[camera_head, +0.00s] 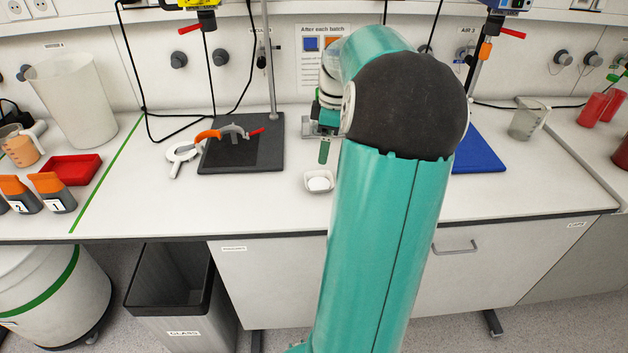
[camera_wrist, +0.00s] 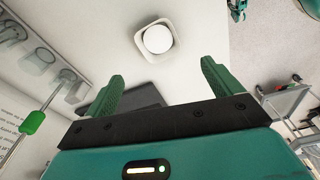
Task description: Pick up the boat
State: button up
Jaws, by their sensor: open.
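The boat (camera_head: 311,187) is a small white square dish with rounded corners and a white round area in its middle. It sits on the white bench near the front, just left of my arm in the head view. In the wrist view the boat (camera_wrist: 142,36) lies beyond my fingertips, near the top middle. My gripper (camera_head: 324,151) hangs above and behind the boat in the head view, with my arm hiding part of it. In the wrist view my gripper (camera_wrist: 161,70) has its two green fingers wide apart, with nothing between them.
A dark stand base (camera_head: 240,156) with an orange-and-grey clamp lies left of the boat. A blue mat (camera_head: 478,150) is behind my arm at right. A red tray (camera_head: 72,168) and a large beaker (camera_head: 75,100) stand at far left. The bench around the boat is clear.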

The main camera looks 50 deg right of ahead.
send_over(320, 180)
jog(key=f, duration=0.7)
jog(key=shift+s+f, duration=0.1)
jog(key=shift+s, duration=0.3)
jog(key=f, duration=0.5)
jog(key=shift+w+f, duration=0.3)
jog(key=shift+w, duration=0.1)
jog(key=c, duration=0.9)
